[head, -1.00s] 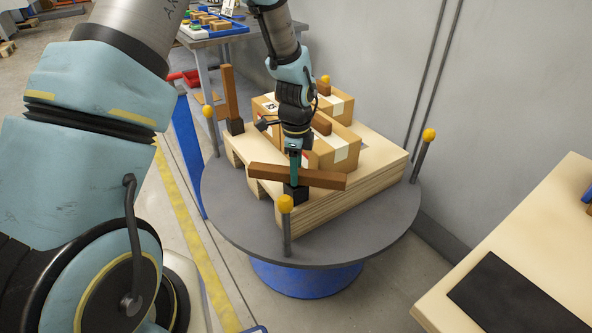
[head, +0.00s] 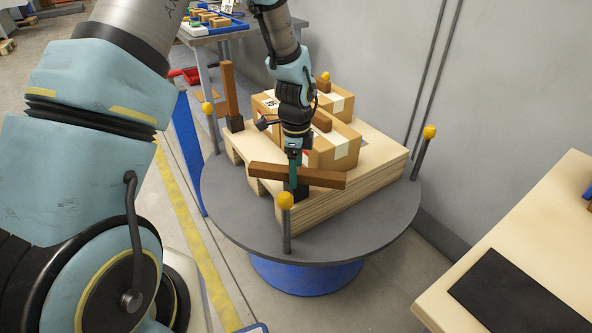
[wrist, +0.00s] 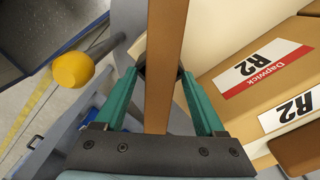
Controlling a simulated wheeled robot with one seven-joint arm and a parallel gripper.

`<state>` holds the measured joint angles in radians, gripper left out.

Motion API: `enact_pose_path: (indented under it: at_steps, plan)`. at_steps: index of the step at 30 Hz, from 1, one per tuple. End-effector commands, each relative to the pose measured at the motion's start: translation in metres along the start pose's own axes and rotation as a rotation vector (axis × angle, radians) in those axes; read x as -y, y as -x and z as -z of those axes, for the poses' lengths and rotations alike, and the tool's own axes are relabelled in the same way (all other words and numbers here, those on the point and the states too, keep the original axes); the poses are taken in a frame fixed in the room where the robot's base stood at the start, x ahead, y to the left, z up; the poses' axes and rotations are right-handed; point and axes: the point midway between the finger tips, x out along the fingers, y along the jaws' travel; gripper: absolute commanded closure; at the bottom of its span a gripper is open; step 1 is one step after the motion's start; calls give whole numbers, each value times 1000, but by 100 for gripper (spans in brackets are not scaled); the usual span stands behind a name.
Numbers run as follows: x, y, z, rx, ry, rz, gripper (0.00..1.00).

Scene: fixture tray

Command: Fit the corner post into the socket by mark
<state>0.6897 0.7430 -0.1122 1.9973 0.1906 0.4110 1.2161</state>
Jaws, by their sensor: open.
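A long brown post (head: 325,179) lies crosswise, near level, over a black socket (head: 299,194) at the pallet's near corner. My gripper (head: 294,176) points down at the post's middle. In the wrist view, the teal fingers of my gripper (wrist: 162,72) stand open on either side of the post (wrist: 165,40), with gaps showing beside it. The dark socket is mostly hidden beneath the post there. Another brown post (head: 230,90) stands upright in a black socket (head: 236,124) at the far left corner. I cannot make out a mark by either socket.
Taped cardboard boxes (head: 340,148) sit on the wooden pallet (head: 375,165), on a round grey table (head: 235,205). Yellow-capped stakes (head: 286,225) rise around its edge, one close to my gripper. A wooden bench (head: 520,240) with a black mat stands at right.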

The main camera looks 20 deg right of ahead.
Motion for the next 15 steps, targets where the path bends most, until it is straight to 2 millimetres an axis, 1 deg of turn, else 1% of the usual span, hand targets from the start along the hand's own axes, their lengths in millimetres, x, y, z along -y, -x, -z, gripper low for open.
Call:
enact_pose_path:
  at_steps: [3, 7, 11, 15]
  plan:
    - [0, 4, 0, 0, 0, 1, 28]
    - [1, 18, 0, -1, -1, 4, 28]
    - [2, 44, 0, -1, 1, 6, 28]
    - [2, 76, 0, -1, 1, 6, 28]
